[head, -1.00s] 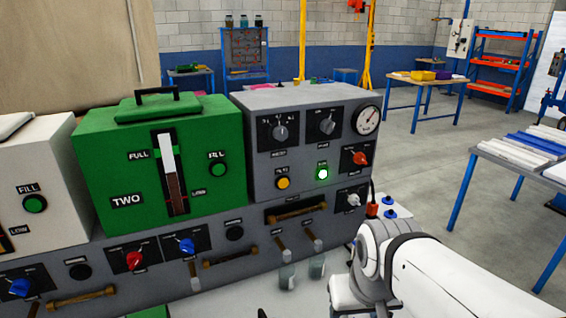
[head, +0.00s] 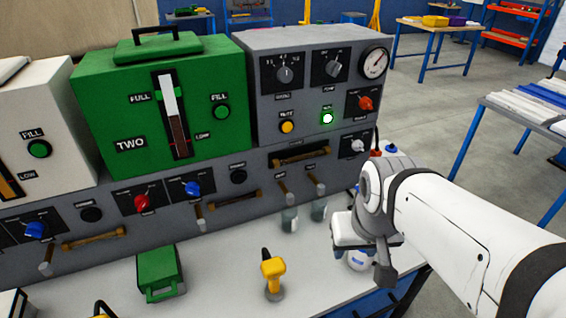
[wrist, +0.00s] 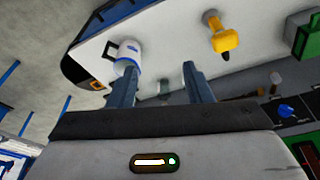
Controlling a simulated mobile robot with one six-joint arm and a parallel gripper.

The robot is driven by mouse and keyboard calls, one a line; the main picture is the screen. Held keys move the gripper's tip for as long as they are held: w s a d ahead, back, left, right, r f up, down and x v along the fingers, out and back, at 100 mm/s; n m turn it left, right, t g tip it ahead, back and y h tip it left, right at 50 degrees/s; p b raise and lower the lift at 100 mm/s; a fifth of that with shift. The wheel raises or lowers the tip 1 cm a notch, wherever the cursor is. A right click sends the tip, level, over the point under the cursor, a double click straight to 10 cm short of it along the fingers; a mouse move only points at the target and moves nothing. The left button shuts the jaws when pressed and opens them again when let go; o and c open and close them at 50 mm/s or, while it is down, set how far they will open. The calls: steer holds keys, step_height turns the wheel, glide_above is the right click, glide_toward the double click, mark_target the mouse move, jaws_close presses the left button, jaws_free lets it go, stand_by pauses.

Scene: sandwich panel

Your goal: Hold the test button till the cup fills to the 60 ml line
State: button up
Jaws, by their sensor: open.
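The grey panel unit (head: 266,150) carries a yellow button (head: 287,127) and a lit green button (head: 327,118); their small labels are too blurred to read surely. Two clear cups, one left (head: 290,220) and one right (head: 319,210), stand under the spouts below it. I cannot read their lines or level. My gripper (wrist: 159,76) is open and empty, with both fingers apart in the wrist view. In the head view my gripper is right of the cups and below the buttons, touching neither button.
A white and blue container (wrist: 128,56) stands near my gripper on the bench (head: 215,285). A yellow-handled tool (head: 272,272) and a green case (head: 160,270) stand on the bench front. The green tank TWO (head: 125,105) is left of the panel. A gauge (head: 375,62) is at its upper right.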

jaws_close()
stand_by(1.4)
